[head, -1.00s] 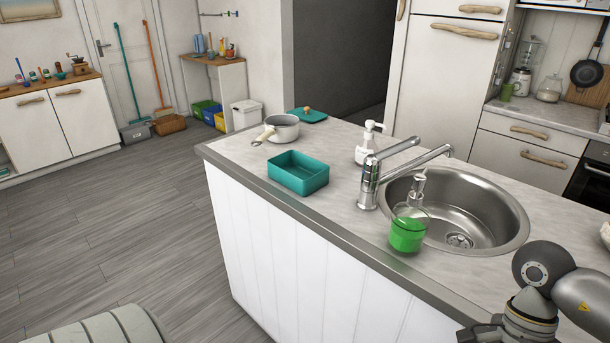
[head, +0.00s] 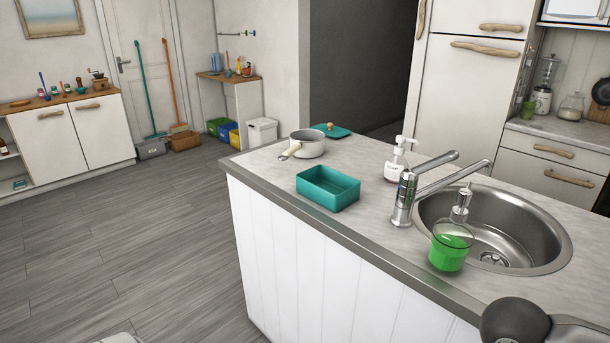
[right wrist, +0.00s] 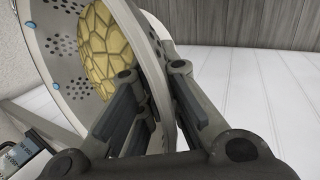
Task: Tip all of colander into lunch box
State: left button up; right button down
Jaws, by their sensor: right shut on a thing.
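The lunch box (head: 327,189) is a teal, open rectangular box on the island counter, near its front edge. Its inside looks empty from here. A teal lid (head: 331,130) with a small round knob lies farther back. In the right wrist view the colander (right wrist: 62,52) is a grey metal bowl with rows of small holes, and something yellow (right wrist: 112,45) with a cracked pattern is in it. My right gripper (right wrist: 152,85) is shut on the colander's rim. The colander is out of the head view, where only a dark part of my right arm shows. My left gripper is out of view.
A saucepan (head: 307,143) stands behind the lunch box. A white pump bottle (head: 399,160), the tap (head: 405,200), a green soap dispenser (head: 449,250) and the sink (head: 530,225) are to its right. Bare counter (head: 262,165) lies left of the box; the floor (head: 140,250) is clear.

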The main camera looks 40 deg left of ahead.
aim_at(334, 191)
jog(key=j+u, duration=0.15)
jog(key=j, duration=0.35)
jog(key=j+u, duration=0.15)
jog(key=j, duration=0.4)
jog(key=j+u, duration=0.1)
jog(key=j, duration=0.4)
jog(key=j+u, duration=0.15)
jog(key=j, duration=0.4)
jog(key=i+j+u, duration=0.15)
jog(key=j, duration=0.35)
jog(key=j+u, duration=0.15)
jog(key=j, duration=0.35)
jog(key=i+j+u, duration=0.1)
jog(key=j, duration=0.4)
jog(key=i, duration=0.05)
